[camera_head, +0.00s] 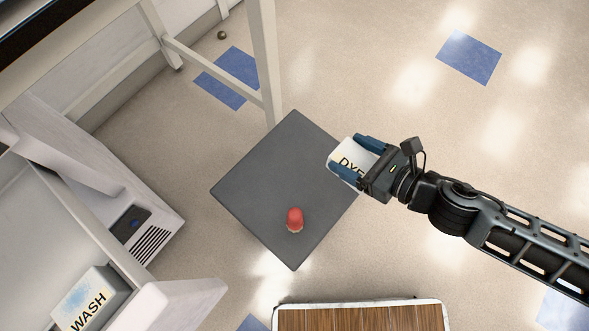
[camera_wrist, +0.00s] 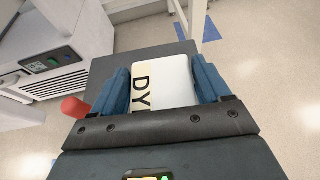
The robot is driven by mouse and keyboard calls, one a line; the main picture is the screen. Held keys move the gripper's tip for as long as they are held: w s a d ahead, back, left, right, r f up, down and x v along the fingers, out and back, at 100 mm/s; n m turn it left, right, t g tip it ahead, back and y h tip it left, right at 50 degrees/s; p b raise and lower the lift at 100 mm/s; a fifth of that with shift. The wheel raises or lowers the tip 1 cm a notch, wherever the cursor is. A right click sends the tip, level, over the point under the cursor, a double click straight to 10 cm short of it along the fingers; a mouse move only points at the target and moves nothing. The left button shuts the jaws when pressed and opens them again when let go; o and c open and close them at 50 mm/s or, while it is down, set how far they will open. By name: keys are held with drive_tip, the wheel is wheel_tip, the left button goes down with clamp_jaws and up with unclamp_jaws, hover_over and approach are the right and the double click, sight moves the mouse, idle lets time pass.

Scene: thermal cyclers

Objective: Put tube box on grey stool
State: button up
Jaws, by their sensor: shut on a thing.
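The grey stool (camera_head: 270,185) has a flat square top and stands near the middle of the head view; its top also shows in the wrist view (camera_wrist: 103,70). My gripper (camera_head: 357,158) is shut on a white box (camera_head: 340,157) with black letters that start "DY". The box also shows between the blue fingers in the wrist view (camera_wrist: 172,80). The box is over the right corner of the stool top. I cannot tell whether it touches the top. The gripper hides part of the box and its label.
A small red-topped object (camera_head: 295,219) stands on the stool near its front corner. A white box labelled "WASH" (camera_head: 82,300) is in the machine at left. A white table leg (camera_head: 265,60) rises behind the stool. A wooden-topped surface (camera_head: 360,318) is at the bottom.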

drive_tip(key=shift+w+a+f+b, duration=0.65)
drive_tip(key=shift+a+f+b, duration=0.05)
drive_tip(key=shift+a+f, duration=1.15)
drive_tip(key=shift+w+a+f+b, duration=0.6)
drive_tip(key=shift+a+f+b, duration=0.1)
drive_tip(key=shift+a+f, duration=1.1)
drive_tip(key=shift+w+a+f+b, duration=0.65)
drive_tip(key=shift+a+f+b, duration=0.05)
drive_tip(key=shift+a+f, duration=1.15)
drive_tip(key=o, duration=1.2)
drive_tip(key=shift+d, duration=0.1)
drive_tip(key=shift+s+d+r, duration=0.1)
drive_tip(key=shift+d+r, duration=0.05)
drive_tip(key=p+v, duration=0.2)
drive_tip(key=v, duration=0.9)
drive_tip(key=shift+s+d, duration=0.2)
drive_tip(key=shift+s, duration=0.05)
